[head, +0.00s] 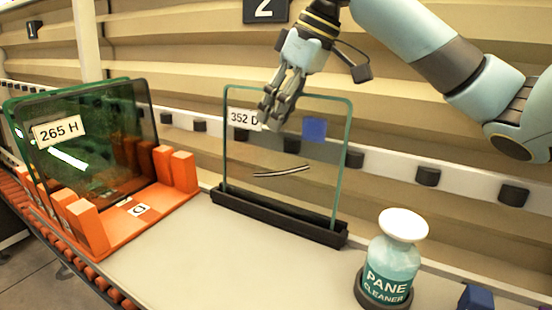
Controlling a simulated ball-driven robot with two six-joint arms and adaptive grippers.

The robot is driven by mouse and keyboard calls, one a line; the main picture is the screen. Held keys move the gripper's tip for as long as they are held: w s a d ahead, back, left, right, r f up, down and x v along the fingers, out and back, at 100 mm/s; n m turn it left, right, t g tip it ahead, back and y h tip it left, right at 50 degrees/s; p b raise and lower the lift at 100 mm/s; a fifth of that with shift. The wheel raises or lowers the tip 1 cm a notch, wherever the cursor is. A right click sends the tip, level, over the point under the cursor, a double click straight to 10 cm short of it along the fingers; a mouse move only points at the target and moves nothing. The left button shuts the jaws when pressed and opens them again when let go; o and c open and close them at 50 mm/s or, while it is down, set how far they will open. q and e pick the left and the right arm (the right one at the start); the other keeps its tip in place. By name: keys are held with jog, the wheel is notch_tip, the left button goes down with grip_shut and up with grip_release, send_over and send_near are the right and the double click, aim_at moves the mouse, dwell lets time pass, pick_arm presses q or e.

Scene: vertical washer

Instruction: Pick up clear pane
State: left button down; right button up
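The clear pane (265,150) stands upright in a black slotted holder (280,218) in the middle of the head view. It has green edges, a label reading "352 D", a blue square and a dark curved streak. My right gripper (274,118) comes down from above at the pane's top edge, between the label and the blue square. Its fingers overlap the upper pane in the picture. They look close together, but whether they straddle or touch the glass cannot be told. My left gripper is not in view.
An orange rack (135,222) at left holds dark green-edged panes (95,150), the front one labelled "265 H". A pane cleaner bottle (393,262) stands in a dark ring at the right front. A blue block (477,297) lies farther right. The surface before the holder is clear.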

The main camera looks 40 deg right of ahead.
jog(key=shift+c, duration=0.4)
grip_shut()
